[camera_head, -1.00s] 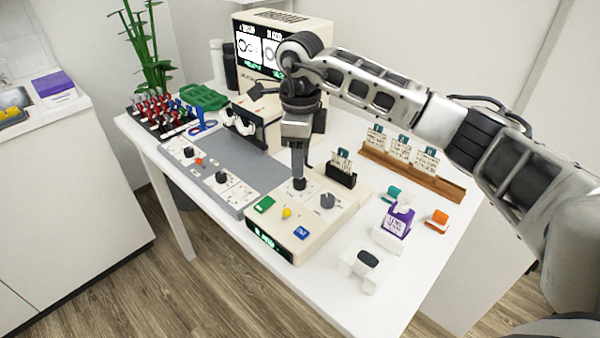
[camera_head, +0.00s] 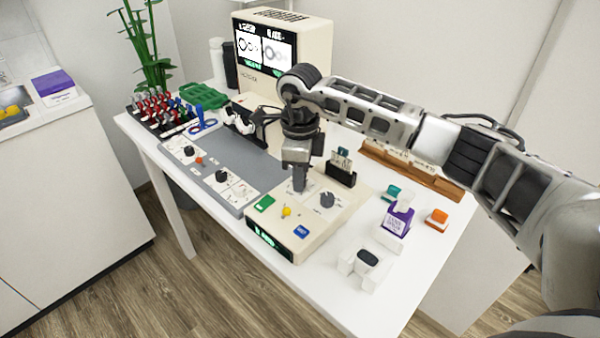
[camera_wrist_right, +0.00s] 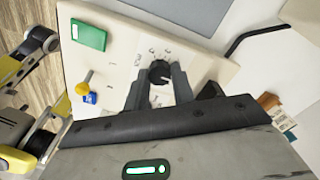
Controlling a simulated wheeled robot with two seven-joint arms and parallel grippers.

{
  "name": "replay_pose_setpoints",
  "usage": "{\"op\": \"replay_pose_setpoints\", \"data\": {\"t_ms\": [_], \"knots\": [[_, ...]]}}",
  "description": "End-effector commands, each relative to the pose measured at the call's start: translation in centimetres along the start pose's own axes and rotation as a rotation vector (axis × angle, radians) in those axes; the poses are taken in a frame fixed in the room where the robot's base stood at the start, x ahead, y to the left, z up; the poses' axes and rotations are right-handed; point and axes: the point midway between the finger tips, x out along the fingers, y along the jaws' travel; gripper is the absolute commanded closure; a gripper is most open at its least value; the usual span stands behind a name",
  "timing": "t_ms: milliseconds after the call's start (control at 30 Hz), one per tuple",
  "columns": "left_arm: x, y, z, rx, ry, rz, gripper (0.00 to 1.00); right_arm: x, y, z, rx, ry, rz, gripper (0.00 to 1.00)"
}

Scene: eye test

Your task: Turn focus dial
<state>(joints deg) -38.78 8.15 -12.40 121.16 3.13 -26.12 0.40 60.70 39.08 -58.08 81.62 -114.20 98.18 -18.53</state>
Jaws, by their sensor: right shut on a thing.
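A cream control box (camera_head: 322,222) stands at the front of the white table, with two dark dials on top. My right gripper (camera_head: 299,186) comes down from above on the rear left dial and hides it in the head view. In the right wrist view, this dial (camera_wrist_right: 159,72) sits between the two fingertips (camera_wrist_right: 160,80), with small printed marks around it; the gripper is shut on it. I cannot tell from the labels which dial is for focus. The other dial (camera_head: 327,199) stands free to the right.
The box also bears a green button (camera_head: 264,203), a yellow knob (camera_head: 286,212) and a blue button (camera_head: 301,231). A black card holder (camera_head: 341,173) stands close behind it. A monitor (camera_head: 285,50) stands at the back. A purple holder (camera_head: 397,220) and white block (camera_head: 366,268) are to the right.

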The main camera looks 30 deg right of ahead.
Motion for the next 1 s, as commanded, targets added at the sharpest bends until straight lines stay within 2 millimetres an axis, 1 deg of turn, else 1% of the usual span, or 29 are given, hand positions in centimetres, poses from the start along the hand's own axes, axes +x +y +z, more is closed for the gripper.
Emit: {"op": "replay_pose_setpoints", "data": {"t_ms": [167, 367, 1000], "knots": [[0.1, -0.02, 0.06, 0.0, 0.002, 0.001, 0.64, -0.02, -0.01, 0.01, -0.022, -0.001, 0.0, 0.98], [0.36, 0.0, 0.2, -0.005, 0.01, 0.004, 0.64, 0.05, -0.05, 0.01, -0.113, -0.001, 0.0, 0.98], [0.96, 0.29, 0.9, -0.042, 0.033, 0.021, 0.64, -0.03, -0.1, 0.07, -0.61, -0.003, -0.001, 0.98]]}}
